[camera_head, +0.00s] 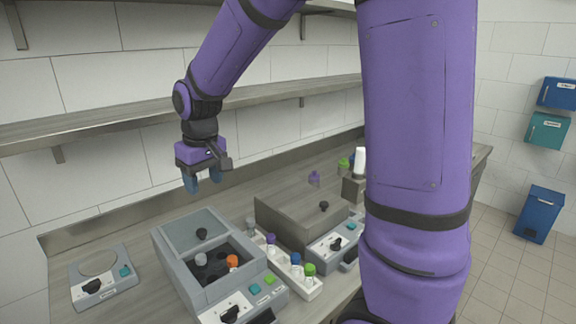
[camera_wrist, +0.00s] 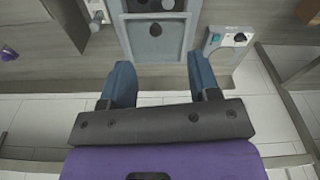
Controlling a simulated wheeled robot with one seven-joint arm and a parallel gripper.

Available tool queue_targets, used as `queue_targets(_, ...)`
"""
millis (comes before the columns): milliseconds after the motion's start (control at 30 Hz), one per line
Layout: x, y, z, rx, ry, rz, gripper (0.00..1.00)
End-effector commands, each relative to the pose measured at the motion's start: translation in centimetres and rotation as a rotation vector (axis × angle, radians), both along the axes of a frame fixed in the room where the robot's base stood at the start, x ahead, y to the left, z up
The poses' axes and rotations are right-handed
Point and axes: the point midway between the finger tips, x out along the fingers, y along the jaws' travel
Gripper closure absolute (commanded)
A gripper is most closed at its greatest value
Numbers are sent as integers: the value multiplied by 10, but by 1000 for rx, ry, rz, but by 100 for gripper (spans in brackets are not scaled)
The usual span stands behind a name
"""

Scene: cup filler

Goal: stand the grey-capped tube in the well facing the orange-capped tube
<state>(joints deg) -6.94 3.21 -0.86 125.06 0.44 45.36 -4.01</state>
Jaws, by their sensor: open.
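My gripper (camera_head: 203,181) is open and empty, in the air above and behind the grey centrifuge (camera_head: 173,268); its two blue fingers also show apart in the wrist view (camera_wrist: 161,80). The orange-capped tube (camera_head: 232,261) stands in the dark rotor inside the open centrifuge. A dark grey round top (camera_head: 200,259) shows left of it; I cannot tell if it is a cap or the hub. The wells are too small to tell apart. A pale grey top (camera_head: 250,222) at the far end of the white rack may be the grey-capped tube; I cannot be sure.
The white rack (camera_head: 315,291) holds purple-, blue- and green-capped tubes beside the centrifuge. The centrifuge's lid (camera_head: 186,224) with its knob lies behind the opening. A device with a round plate (camera_head: 97,262) stands left, a box (camera_head: 290,210) right. A shelf (camera_head: 120,118) runs along the wall.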

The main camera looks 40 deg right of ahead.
Motion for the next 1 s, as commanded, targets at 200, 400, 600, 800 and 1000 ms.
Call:
queue_targets(200,-58,-17,52,13,-94,-45,44)
queue_targets(400,-114,-29,83,22,-175,-84,44)
queue_targets(600,-171,-39,100,30,-257,-123,44)
queue_targets(800,-216,-44,104,34,-320,-154,44)
queue_targets(1000,-235,-46,102,36,-347,-170,44)
